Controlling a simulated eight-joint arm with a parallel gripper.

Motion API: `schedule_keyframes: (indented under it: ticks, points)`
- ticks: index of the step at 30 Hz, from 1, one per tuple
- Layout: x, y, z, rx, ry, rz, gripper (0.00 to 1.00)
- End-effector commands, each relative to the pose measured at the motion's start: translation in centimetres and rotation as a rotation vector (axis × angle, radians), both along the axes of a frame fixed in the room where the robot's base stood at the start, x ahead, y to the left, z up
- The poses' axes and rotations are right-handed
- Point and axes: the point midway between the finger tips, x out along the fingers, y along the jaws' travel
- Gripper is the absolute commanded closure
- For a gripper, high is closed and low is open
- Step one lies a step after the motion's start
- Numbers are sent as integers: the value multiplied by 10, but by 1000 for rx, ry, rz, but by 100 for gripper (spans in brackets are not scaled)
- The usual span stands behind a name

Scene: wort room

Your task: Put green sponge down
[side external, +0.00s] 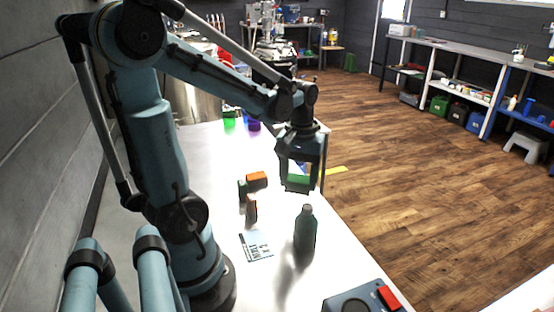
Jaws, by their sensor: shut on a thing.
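My gripper (298,183) hangs from the arm above the white table, near its right edge. It is shut on a green sponge (298,184), which sits level between the fingers. The sponge appears to be in the air above the table; its exact height is hard to tell. A grey-green bottle (305,232) stands upright nearer the camera, below the gripper in the picture.
Left of the gripper are an orange-topped block (257,180) and a small dark block with orange (251,209). A printed card (256,246) lies flat. A grey box with a red top piece (362,299) is at front right. Green (229,120) and purple (254,125) items stand farther back. Bare table (205,150) shows left of the gripper.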

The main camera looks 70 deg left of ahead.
Motion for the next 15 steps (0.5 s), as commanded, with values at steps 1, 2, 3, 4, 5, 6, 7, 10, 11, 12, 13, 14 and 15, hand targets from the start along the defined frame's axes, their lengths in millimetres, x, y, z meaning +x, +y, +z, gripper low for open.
schedule_keyframes:
  ticks: [1,2,3,4,5,6,7,10,11,12,13,14,15]
  points:
    - [9,7,4,0,0,65,70]
    - [14,11,6,0,0,111,70]
    - [21,17,9,0,0,177,70]
    - [26,21,11,0,0,227,70]
    - [31,26,13,0,0,276,70]
    - [37,32,15,0,0,338,70]
    - [41,36,17,0,0,383,70]
    - [53,47,21,0,0,513,70]
    - [56,50,22,0,0,545,70]
    - [59,53,23,0,0,581,70]
    - [61,55,24,0,0,604,70]
    - [63,57,24,0,0,622,70]
    - [64,60,24,0,0,642,70]
